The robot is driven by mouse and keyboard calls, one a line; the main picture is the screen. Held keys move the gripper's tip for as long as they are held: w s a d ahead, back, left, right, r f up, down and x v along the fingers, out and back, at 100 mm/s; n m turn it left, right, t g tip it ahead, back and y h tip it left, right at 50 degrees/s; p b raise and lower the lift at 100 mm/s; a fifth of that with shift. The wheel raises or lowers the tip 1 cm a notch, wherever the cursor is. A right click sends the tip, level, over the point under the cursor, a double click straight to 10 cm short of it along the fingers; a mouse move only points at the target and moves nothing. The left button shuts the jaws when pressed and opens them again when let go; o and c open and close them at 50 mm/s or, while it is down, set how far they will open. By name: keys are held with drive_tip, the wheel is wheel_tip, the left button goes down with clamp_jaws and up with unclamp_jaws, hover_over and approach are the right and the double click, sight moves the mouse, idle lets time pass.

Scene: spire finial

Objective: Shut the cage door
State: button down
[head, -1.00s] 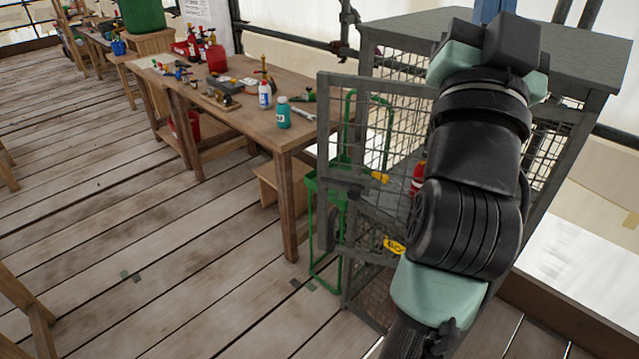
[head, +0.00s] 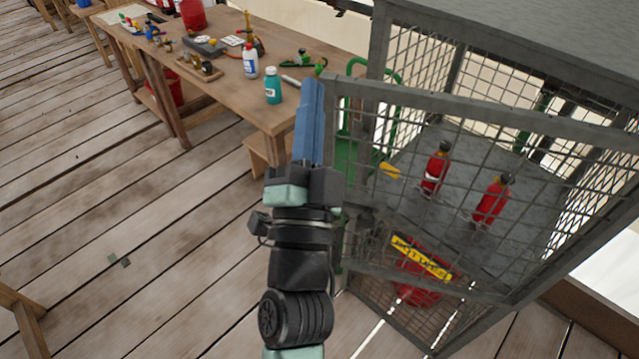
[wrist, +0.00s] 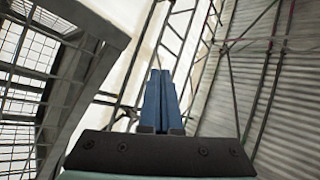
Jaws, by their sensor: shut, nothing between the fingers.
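The cage door (head: 455,100) is a grey steel frame with wire mesh. It crosses the right half of the head view and stands ajar, its left upright edge out from the cage body. The grey cage (head: 560,62) is behind it, with red bottles (head: 436,170) on its shelf. My gripper (head: 313,84) has blue fingers, shut and empty, just left of the door's left edge. I cannot tell whether they touch. In the wrist view the shut fingers (wrist: 160,75) point ahead, with grey mesh framework (wrist: 75,70) at left, apart from them.
A wooden workbench (head: 225,85) with bottles and tools stands behind and left of my gripper. A green trolley frame (head: 352,150) is between bench and cage. A yellow sign (head: 421,258) is low on the cage.

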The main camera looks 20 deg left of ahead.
drive_tip(key=s+d+f+m+g+h+p, duration=0.1)
drive_tip(key=s+f+m+g+h, duration=0.3)
drive_tip(key=f, duration=1)
drive_tip(key=s+f+m+g+h+p, duration=0.15)
drive_tip(key=s+f+m, duration=0.4)
drive_tip(key=f, duration=0.75)
drive_tip(key=w+a, duration=0.1)
drive_tip(key=w, duration=1.3)
drive_tip(key=shift+w+a+f+m+t, duration=0.15)
drive_tip(key=shift+a+f+m+t, duration=0.05)
drive_tip(key=shift+m+t, duration=0.25)
drive_tip(key=shift+h, duration=0.25)
